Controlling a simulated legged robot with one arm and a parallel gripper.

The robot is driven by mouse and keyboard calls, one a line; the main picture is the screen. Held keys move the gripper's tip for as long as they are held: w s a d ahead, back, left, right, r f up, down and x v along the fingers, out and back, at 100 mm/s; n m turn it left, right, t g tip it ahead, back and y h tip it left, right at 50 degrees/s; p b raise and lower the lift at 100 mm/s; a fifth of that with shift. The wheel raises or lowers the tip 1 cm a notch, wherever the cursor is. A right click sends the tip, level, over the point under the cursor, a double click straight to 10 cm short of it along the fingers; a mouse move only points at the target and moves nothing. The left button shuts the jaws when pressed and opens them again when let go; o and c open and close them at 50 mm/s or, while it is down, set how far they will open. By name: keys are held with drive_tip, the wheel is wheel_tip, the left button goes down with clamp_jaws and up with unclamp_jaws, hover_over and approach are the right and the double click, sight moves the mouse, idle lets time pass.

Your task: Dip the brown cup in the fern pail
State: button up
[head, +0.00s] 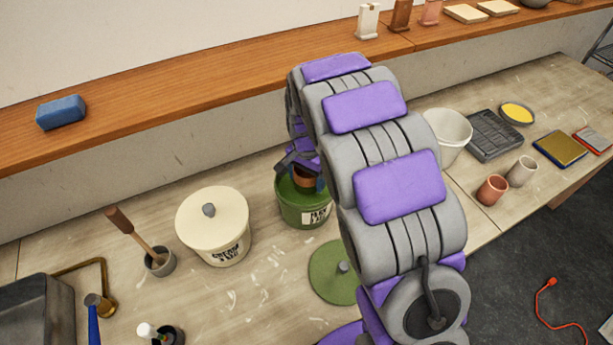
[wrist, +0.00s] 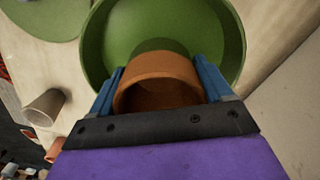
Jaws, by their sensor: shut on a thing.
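The brown cup (wrist: 160,76) is between the two blue fingers of my gripper (wrist: 160,88) in the wrist view, and the gripper is shut on it. The green fern pail (wrist: 232,40) is open and lies beyond the cup in that view. In the head view the fern pail (head: 303,210) stands on the bench with its label partly hidden by my arm. The cup (head: 304,178) shows there at the pail's mouth, partly hidden by my gripper (head: 306,180). I cannot tell how deep the cup is in the pail.
A green lid (head: 330,272) lies on the bench in front of the pail. A lidded cream pail (head: 213,243) stands to the left. A white pail (head: 447,132), a pinkish cup (head: 491,190) and a grey cup (head: 522,171) stand to the right. A wooden shelf (head: 200,105) runs behind.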

drive_tip(key=shift+r, duration=0.1)
idle(0.4)
drive_tip(key=shift+r+p, duration=1.05)
drive_tip(key=shift+r, duration=1.4)
